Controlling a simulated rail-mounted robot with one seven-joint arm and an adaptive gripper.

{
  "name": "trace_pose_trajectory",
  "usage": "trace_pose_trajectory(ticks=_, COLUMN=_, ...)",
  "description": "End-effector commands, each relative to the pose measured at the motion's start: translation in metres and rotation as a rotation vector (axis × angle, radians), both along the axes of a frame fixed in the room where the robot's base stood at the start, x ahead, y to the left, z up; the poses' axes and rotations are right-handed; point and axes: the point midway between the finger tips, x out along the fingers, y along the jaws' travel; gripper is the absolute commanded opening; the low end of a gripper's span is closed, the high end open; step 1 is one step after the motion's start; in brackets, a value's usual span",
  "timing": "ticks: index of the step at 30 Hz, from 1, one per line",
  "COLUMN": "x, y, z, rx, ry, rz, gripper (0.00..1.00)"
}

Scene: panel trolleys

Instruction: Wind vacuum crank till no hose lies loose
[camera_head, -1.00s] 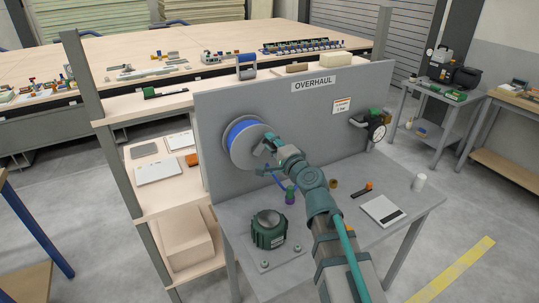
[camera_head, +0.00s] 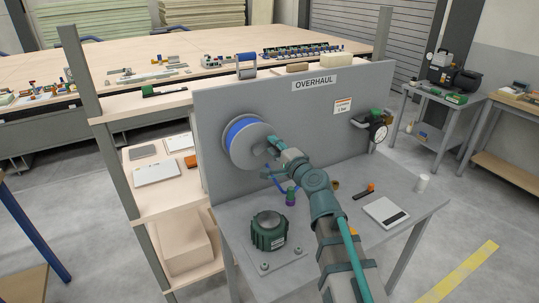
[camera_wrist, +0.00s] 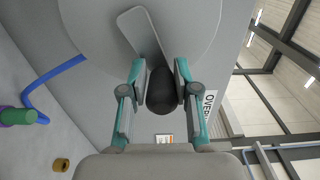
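A hose reel (camera_head: 240,139) with a grey disc and blue hose wound on it is mounted on the grey OVERHAUL panel (camera_head: 220,108). In the wrist view its grey crank arm (camera_wrist: 143,32) ends in a dark knob (camera_wrist: 160,88). My gripper (camera_head: 272,147) is at the disc's right side; in the wrist view its fingers (camera_wrist: 161,74) are closed around the knob on both sides. A length of blue hose (camera_wrist: 55,72) hangs off the reel and bends down to a green and purple fitting (camera_wrist: 18,116) on the bench, also in the head view (camera_head: 290,196).
The grey bench (camera_head: 330,225) carries a green round device (camera_head: 269,232), a white and black flat box (camera_head: 386,212), an orange-tipped tool (camera_head: 366,191), a white cup (camera_head: 422,182) and a brass ring (camera_wrist: 61,165). A gauge (camera_head: 378,131) is fixed at the panel's right.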

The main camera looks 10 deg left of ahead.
Motion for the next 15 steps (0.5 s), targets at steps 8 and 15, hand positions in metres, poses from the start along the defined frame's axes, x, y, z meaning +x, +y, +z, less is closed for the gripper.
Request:
trace_pose_trajectory(ticks=8, x=0.0009, y=-0.0012, z=0.0024, rx=0.002, ry=-0.002, rz=-0.005, gripper=0.54)
trace_pose_trajectory(ticks=15, x=-0.0014, y=-0.0037, z=0.0026, rx=0.002, ry=-0.003, rz=-0.007, gripper=0.54)
